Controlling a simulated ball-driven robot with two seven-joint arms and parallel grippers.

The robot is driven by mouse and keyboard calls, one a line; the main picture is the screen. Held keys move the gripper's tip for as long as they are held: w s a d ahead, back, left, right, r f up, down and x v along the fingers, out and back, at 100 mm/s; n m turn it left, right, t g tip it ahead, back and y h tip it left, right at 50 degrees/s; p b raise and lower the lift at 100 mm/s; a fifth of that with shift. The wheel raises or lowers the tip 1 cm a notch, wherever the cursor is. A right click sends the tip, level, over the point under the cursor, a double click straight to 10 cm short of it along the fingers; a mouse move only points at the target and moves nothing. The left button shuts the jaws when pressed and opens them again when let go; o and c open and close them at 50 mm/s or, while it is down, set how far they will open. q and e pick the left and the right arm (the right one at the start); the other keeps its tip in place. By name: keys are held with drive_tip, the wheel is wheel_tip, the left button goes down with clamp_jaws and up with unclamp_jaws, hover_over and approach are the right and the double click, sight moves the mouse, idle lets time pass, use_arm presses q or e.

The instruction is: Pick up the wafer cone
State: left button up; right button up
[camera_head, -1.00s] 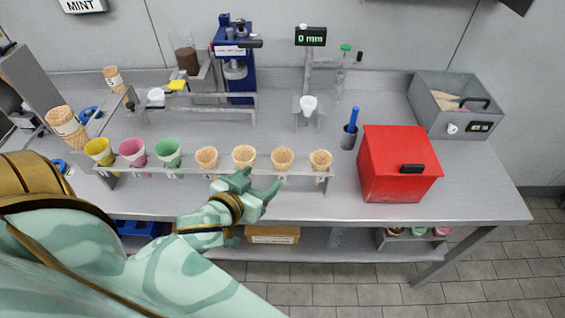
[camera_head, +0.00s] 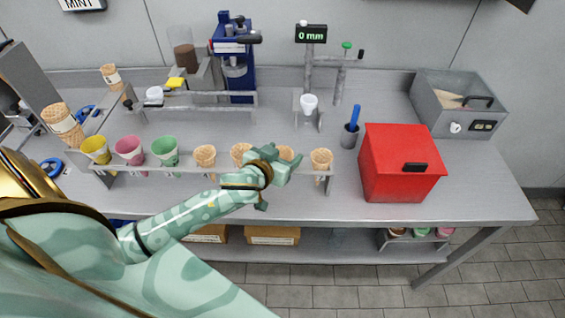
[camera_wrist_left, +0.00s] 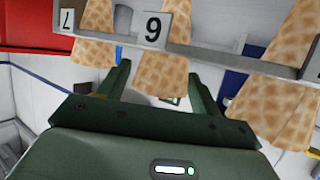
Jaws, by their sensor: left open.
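A row of plain wafer cones (camera_head: 321,159) stands in a metal rack (camera_head: 310,172) at the front of the counter in the head view. My left gripper (camera_head: 288,162) is at the rack, in front of the second plain cone from the right (camera_head: 287,152), and hides most of it. In the left wrist view, which is upside down, my left gripper (camera_wrist_left: 162,78) is open. That cone (camera_wrist_left: 168,70) shows between its dark green fingers, behind an upturned number tag. I cannot tell whether the fingers touch it. My right gripper is not in view.
Yellow (camera_head: 95,149), pink (camera_head: 129,150) and green (camera_head: 164,150) cones stand at the rack's left. A red box (camera_head: 400,165) stands to its right. A small stand (camera_head: 310,107) with a white cup is behind. The counter's front right is clear.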

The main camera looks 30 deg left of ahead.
use_arm(q)
drive_tip(key=c, duration=0.5)
